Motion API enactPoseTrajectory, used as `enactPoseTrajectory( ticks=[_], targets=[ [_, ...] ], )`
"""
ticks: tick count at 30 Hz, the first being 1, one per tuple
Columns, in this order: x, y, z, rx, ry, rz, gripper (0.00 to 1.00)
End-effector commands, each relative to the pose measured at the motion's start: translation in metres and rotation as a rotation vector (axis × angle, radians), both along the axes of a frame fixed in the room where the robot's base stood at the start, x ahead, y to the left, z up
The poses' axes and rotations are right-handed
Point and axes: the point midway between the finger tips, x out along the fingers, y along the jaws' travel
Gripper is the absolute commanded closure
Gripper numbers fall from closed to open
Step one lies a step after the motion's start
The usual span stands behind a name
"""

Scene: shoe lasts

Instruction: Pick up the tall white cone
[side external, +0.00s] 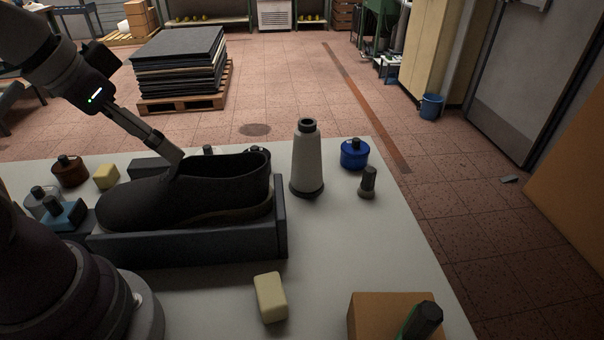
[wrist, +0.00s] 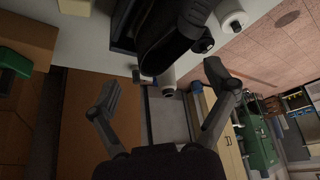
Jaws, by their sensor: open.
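The tall white cone (side external: 307,160) stands upright on the table, with a dark top and dark base. It is to the right of the black shoe (side external: 190,190) in the side view. In the wrist view, a pale, dark-tipped piece beyond the fingers, by the shoe, appears to be the cone (wrist: 167,79). My gripper (side external: 176,156) is to the left of the cone, over or beside the shoe in the side view; its depth is hard to tell. In the wrist view my gripper (wrist: 161,76) has its fingers wide apart, with nothing held.
The shoe lies in a grey tray (side external: 281,225). A blue jar (side external: 355,154) and a small dark bobbin (side external: 368,183) stand right of the cone. A pale yellow block (side external: 270,297) and an orange-brown box (side external: 385,310) are at the front. The table front right of the tray is mostly clear.

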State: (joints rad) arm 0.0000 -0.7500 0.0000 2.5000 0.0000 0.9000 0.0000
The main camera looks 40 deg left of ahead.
Motion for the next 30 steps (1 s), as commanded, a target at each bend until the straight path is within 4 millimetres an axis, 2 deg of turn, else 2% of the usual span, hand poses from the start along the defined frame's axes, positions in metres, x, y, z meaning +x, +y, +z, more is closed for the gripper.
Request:
enactPoseTrajectory(
  ticks=[7, 10, 13, 16, 21, 25, 30],
  targets=[
    [0.0, 0.0, 0.0, 0.0, 0.0, 0.0, 0.14],
    [0.013, -0.001, 0.007, -0.01, 0.011, 0.008, 0.14],
    [0.048, -0.003, 0.02, -0.03, 0.035, 0.034, 0.14],
    [0.094, -0.007, 0.024, -0.04, 0.061, 0.072, 0.14],
    [0.166, -0.018, 0.005, -0.031, 0.09, 0.131, 0.14],
    [0.198, -0.026, -0.016, -0.016, 0.099, 0.156, 0.14],
    [0.213, -0.03, -0.033, -0.006, 0.102, 0.167, 0.14]
  ],
)
